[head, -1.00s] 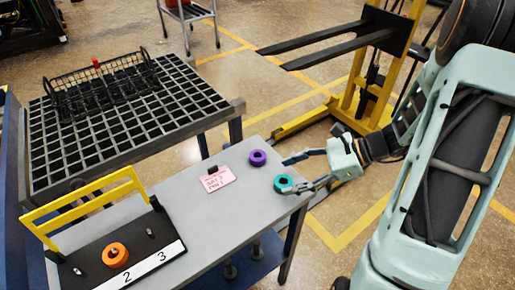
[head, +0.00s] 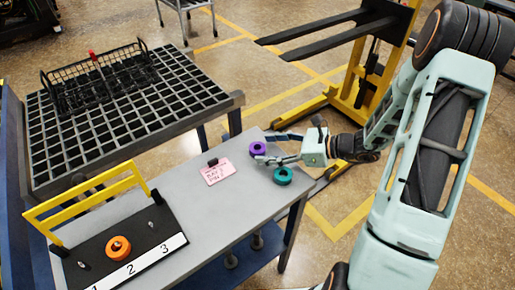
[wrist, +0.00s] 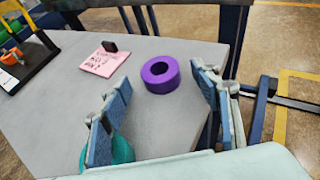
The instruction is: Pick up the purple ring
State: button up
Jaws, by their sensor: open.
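The purple ring (head: 257,149) lies flat on the grey table near its far right corner. In the wrist view the purple ring (wrist: 160,74) sits just beyond and between my fingertips. My gripper (head: 268,147) is open around the near side of the ring, with one finger to each side. The wrist view shows both fingers of my gripper (wrist: 163,88) apart with nothing between the pads. A teal ring (head: 282,176) lies on the table close to the nearer finger. In the wrist view the teal ring (wrist: 121,149) is partly hidden behind the left finger.
A pink note (head: 217,172) with a black clip lies left of the rings. A black numbered board (head: 95,268) with an orange ring (head: 118,248) and yellow handle stands at the front left. A black grid table (head: 190,108) holds a wire basket. A yellow forklift (head: 350,90) stands behind.

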aim_at(255, 145)
jog(key=shift+x, duration=1.1)
jog(key=shift+r, duration=0.1)
jog(key=c, duration=1.5)
jog(key=shift+o, duration=0.2)
